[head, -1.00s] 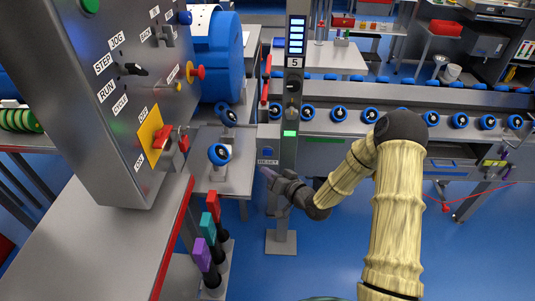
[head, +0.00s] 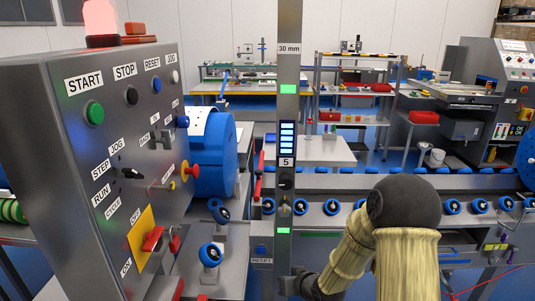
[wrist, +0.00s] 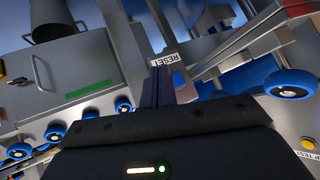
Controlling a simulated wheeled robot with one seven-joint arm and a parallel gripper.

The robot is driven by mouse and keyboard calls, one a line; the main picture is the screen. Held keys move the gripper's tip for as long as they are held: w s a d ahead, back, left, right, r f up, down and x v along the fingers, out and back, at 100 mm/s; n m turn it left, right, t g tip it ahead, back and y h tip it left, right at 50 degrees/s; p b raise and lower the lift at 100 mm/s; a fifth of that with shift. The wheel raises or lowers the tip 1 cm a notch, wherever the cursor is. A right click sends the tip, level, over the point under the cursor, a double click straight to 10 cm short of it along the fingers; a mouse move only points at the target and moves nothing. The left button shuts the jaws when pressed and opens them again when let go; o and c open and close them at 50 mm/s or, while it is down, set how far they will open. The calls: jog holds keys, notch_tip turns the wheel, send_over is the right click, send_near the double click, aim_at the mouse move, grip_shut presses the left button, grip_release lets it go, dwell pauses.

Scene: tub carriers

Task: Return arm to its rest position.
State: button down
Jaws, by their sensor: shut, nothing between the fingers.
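My arm comes up from the bottom right of the head view, with tan sleeved links and a dark round joint. My gripper (head: 291,284) shows only in part at the bottom of the head view, beside the grey post (head: 287,150). In the wrist view, the fingers of my gripper (wrist: 157,86) are together with nothing between them. They point toward a RESET label (wrist: 178,60), and I cannot tell the gap to it.
A grey control panel (head: 115,130) with buttons and a red-yellow switch stands close on the left. A conveyor with blue rollers (head: 355,182) runs across behind my arm. Shelving (head: 350,100) and machines stand farther back.

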jog(key=s+d+r+m+g+h, duration=0.1)
jog(key=s+d+r+g+h, duration=0.3)
jog(key=s, duration=0.6)
jog(key=s+d+r+m+g+h, duration=0.1)
jog(key=s+d+r+m+g, duration=0.1)
jog(key=s+d+r, duration=0.6)
jog(key=a+p+v, duration=0.2)
jog(key=p+v, duration=1)
jog(key=p, duration=0.3)
jog(key=shift+a+r, duration=0.15)
jog(key=shift+r, duration=0.25)
